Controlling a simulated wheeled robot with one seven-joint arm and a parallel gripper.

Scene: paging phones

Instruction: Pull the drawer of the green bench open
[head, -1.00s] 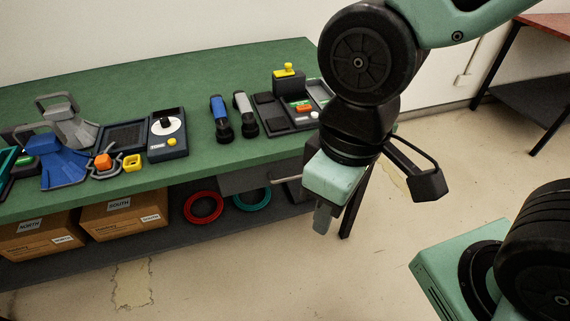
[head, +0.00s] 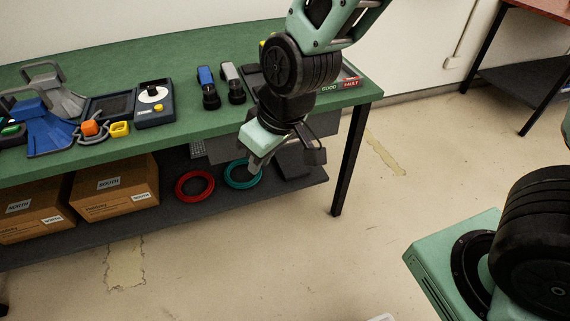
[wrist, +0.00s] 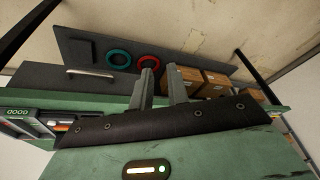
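The green bench (head: 215,128) runs across the left and middle of the head view. Its grey drawer front (head: 222,152) hangs under the top near the right end, partly hidden by my gripper. In the wrist view, where the bench appears upside down, the drawer front (wrist: 40,80) looks flush under the top and carries a pale bar handle (wrist: 90,73). My gripper (head: 256,166) is in front of the bench edge near the drawer. In the wrist view my gripper's two fingers (wrist: 160,72) are apart with nothing between them, to the right of the handle and not touching it.
Red (head: 195,185) and teal (head: 242,174) rings and cardboard boxes (head: 115,187) rest on the lower shelf. Handsets and consoles, including a dark blue unit (head: 153,105), stand on top. A black bench leg (head: 350,160) is right of my gripper.

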